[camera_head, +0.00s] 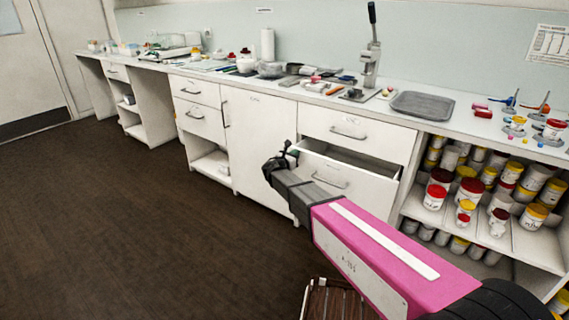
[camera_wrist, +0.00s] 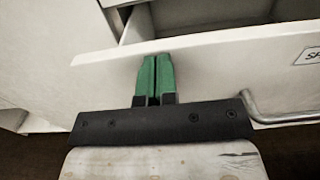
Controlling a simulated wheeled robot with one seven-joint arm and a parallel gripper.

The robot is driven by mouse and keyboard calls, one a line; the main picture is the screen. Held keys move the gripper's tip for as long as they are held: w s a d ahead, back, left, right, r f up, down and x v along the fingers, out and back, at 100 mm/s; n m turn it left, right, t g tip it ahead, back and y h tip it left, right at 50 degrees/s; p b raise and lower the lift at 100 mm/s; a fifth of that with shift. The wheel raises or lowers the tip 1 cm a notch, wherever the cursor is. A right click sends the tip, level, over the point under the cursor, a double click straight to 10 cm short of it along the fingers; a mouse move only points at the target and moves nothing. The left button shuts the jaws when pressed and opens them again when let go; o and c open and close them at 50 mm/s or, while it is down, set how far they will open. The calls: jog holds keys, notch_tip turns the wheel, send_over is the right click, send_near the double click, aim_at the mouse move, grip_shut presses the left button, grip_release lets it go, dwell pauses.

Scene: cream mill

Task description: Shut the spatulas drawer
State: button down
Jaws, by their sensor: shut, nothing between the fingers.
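The spatulas drawer (camera_head: 343,179) is the white lower drawer under the right part of the counter, and it stands pulled out. In the wrist view its white front (camera_wrist: 215,62) runs across the picture, with a partly cut-off label (camera_wrist: 309,56) at the right. The dark gap of its open interior (camera_wrist: 200,12) shows above the front. Its metal handle (camera_wrist: 280,119) is at the lower right. My gripper (camera_wrist: 155,60) is shut and empty, its green fingertips over the left part of the drawer front; whether they touch is unclear. My gripper (camera_head: 287,150) also shows at the drawer's left in the head view.
A closed drawer (camera_head: 358,132) sits directly above. A closed white cabinet door (camera_head: 255,135) is to the left. Open shelves with several paint tubs (camera_head: 470,187) stand to the right. A grey tray (camera_head: 422,105) lies on the counter. The dark floor (camera_head: 120,215) at the left is clear.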

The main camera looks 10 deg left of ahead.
jog(key=x, duration=0.9)
jog(key=shift+w, duration=0.4)
jog(key=shift+d, duration=0.2)
